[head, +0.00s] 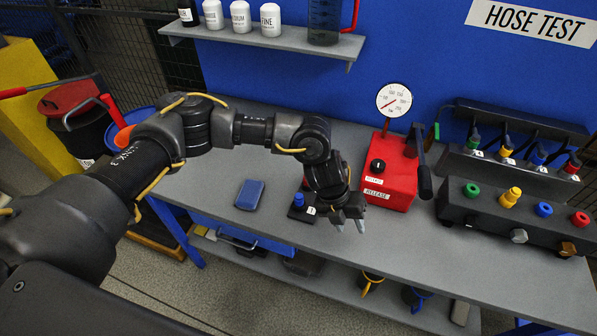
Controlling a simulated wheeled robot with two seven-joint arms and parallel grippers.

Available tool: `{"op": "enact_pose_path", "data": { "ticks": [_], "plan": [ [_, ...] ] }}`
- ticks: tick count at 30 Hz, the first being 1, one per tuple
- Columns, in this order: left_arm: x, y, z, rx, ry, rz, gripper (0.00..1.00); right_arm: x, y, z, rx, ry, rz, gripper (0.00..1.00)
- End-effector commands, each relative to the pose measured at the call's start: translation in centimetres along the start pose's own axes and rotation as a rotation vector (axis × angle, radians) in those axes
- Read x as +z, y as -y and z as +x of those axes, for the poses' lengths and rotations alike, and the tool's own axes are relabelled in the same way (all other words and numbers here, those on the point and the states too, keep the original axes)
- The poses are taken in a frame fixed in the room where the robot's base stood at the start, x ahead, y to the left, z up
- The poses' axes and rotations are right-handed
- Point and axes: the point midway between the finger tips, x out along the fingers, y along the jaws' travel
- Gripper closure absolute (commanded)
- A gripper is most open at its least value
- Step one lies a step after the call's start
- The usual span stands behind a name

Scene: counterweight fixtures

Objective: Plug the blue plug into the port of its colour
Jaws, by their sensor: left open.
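My left gripper (350,227) is open and empty, pointing down just to the right of that block. Its wrist hides part of the block's surroundings. The black port box (500,222) at the right has a green port (472,190), a yellow one (511,197) with a taller piece standing on it, a blue port (543,209) and a red port (580,218). My right gripper is not in view.
A red release box with a gauge (394,100) and a black lever (424,175) stands between my left gripper and the port box. A rack (515,170) with colour-banded fittings is behind the ports. A blue case (250,194) lies on the bench. A shelf (270,40) hangs above.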

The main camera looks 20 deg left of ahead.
Motion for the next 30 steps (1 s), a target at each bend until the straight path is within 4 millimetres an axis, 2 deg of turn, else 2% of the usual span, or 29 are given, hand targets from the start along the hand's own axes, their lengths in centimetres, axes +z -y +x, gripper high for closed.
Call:
{"op": "enact_pose_path", "data": {
  "ticks": [1, 3, 6, 9, 12, 20, 26, 30],
  "plan": [
    [2.1, -2.7, -2.4, 0.101, 0.011, 0.024, 0.59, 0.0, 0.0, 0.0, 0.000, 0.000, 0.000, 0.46],
    [3.6, -5.7, -5.0, 0.208, 0.006, 0.034, 0.59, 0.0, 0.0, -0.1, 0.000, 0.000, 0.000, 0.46],
    [5.2, -8.7, -8.3, 0.314, 0.003, 0.028, 0.59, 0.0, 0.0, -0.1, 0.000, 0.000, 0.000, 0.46],
    [6.1, -10.6, -10.6, 0.379, 0.002, 0.015, 0.59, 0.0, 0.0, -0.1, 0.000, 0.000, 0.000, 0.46],
    [6.5, -11.4, -11.8, 0.409, 0.001, 0.006, 0.59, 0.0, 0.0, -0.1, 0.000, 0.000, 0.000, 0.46],
    [6.5, -11.8, -11.9, 0.417, 0.000, 0.004, 0.59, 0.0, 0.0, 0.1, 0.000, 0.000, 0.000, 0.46],
    [6.5, -12.2, -10.8, 0.417, 0.000, 0.004, 0.59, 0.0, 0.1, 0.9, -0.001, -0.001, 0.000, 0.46],
    [6.5, -12.8, -9.3, 0.417, 0.000, 0.004, 0.59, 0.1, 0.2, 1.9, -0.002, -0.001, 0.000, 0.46]
  ]
}}
